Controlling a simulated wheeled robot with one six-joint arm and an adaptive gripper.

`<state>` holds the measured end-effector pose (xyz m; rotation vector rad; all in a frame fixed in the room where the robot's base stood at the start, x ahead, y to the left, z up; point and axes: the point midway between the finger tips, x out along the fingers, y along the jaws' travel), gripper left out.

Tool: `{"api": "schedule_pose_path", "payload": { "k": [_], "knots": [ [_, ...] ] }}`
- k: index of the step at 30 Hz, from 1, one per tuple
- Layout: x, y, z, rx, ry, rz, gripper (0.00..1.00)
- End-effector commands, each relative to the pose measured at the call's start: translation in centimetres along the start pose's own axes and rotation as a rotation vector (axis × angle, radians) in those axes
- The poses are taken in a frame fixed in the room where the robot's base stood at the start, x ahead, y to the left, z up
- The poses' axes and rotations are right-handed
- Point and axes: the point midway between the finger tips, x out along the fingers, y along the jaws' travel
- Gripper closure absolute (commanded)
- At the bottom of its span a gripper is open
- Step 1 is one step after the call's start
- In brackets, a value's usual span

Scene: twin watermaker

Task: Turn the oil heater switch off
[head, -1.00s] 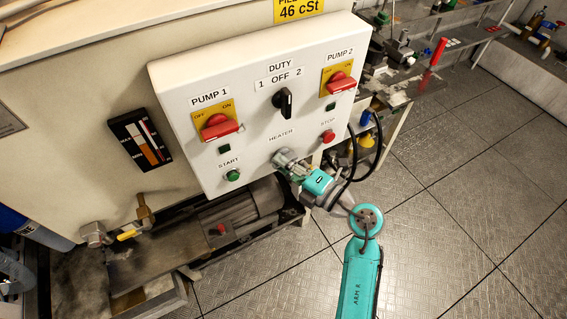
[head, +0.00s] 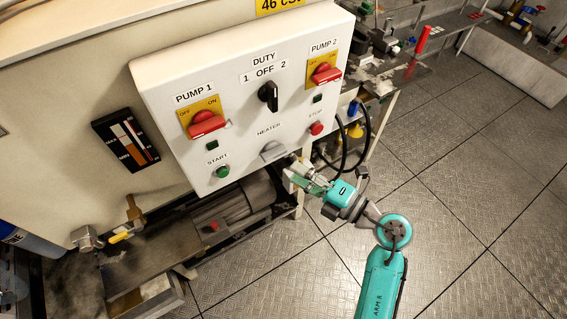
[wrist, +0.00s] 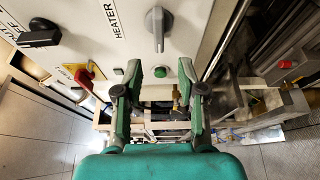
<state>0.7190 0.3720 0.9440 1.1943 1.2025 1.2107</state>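The oil heater switch (head: 273,150) is a grey knob below the HEATER label on the white control panel (head: 185,85). In the wrist view the grey knob (wrist: 158,27) shows at the top, its handle lying crosswise to the panel's upright direction. My gripper (head: 296,172) is just below and right of the knob in the head view, apart from it. In the wrist view my gripper (wrist: 158,90) has its two green fingers well spread with nothing between them. The knob lies beyond the fingertips. Any off mark is too small to read.
The green START button (head: 222,171) is left of the knob and the red STOP button (head: 316,128) right. The black DUTY knob (head: 268,96) and red PUMP 1 (head: 206,122) and PUMP 2 (head: 325,73) handles are above. Black cables (head: 363,150) hang at right. Floor at right is clear.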

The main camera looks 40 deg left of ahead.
Motion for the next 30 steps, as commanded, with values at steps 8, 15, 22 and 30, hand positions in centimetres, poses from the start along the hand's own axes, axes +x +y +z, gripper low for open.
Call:
{"api": "schedule_pose_path", "payload": {
  "k": [8,15,22,30],
  "knots": [
    [-3.5,0.0,0.0,0.0,-0.001,-0.001,0.6],
    [-4.0,0.0,-0.1,0.0,0.001,0.0,0.6],
    [-3.9,0.0,0.0,0.0,0.001,0.0,0.6],
    [-4.1,-0.1,-0.3,0.006,-0.003,0.01,0.6]
  ]
}}
